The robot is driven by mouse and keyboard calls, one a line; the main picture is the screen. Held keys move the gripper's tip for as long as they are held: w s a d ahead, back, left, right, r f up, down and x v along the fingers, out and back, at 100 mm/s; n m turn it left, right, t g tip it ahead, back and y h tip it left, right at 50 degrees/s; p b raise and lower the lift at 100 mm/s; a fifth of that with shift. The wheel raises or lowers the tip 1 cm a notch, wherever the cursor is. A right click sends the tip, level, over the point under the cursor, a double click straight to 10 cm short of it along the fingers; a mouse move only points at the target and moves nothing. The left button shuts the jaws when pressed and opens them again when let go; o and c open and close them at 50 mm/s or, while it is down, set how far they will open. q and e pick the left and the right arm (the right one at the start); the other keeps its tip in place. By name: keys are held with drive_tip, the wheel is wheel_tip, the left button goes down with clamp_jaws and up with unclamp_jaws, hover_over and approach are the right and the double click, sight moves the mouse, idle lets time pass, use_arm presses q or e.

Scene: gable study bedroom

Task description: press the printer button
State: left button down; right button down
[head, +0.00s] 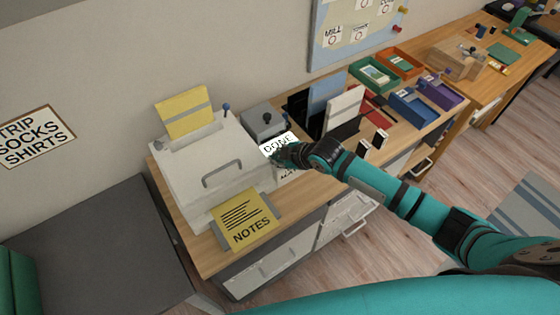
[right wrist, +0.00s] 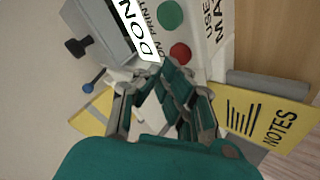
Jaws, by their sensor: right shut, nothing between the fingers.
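The white printer (head: 195,165) stands on the wooden desk, with yellow paper (head: 186,114) upright in its top and a yellow NOTES sheet (head: 244,218) on its front tray. In the right wrist view, a white panel (right wrist: 205,62) carries a green round button (right wrist: 170,13) and a red round button (right wrist: 180,53). My right gripper (head: 277,156) is at the printer's right side, by a lit DONE sign (head: 277,143). It is shut and empty; its fingertips (right wrist: 158,70) show just below the red button. I cannot tell whether they touch anything. The arm hides both buttons in the head view.
A grey box (head: 263,117) with a dark knob stands behind the sign. Upright folders (head: 327,100), a green tray (head: 375,75) and blue and purple boxes (head: 414,108) fill the desk to the right. A dark grey surface (head: 95,240) lies left of the desk.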

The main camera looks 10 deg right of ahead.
drive_tip(key=shift+s+f, duration=0.15)
drive_tip(key=shift+f, duration=0.35)
drive_tip(key=shift+r, duration=0.15)
drive_tip(key=shift+a+r+p, duration=0.1)
drive_tip(key=shift+r+p, duration=0.55)
drive_tip(key=shift+r, duration=0.2)
drive_tip(key=shift+w, duration=0.2)
drive_tip(key=shift+r, duration=0.2)
wheel_tip(320, 180, up, 5)
drive_tip(key=p, duration=0.5)
drive_tip(key=shift+f, duration=0.15)
drive_tip(key=shift+f, duration=0.1)
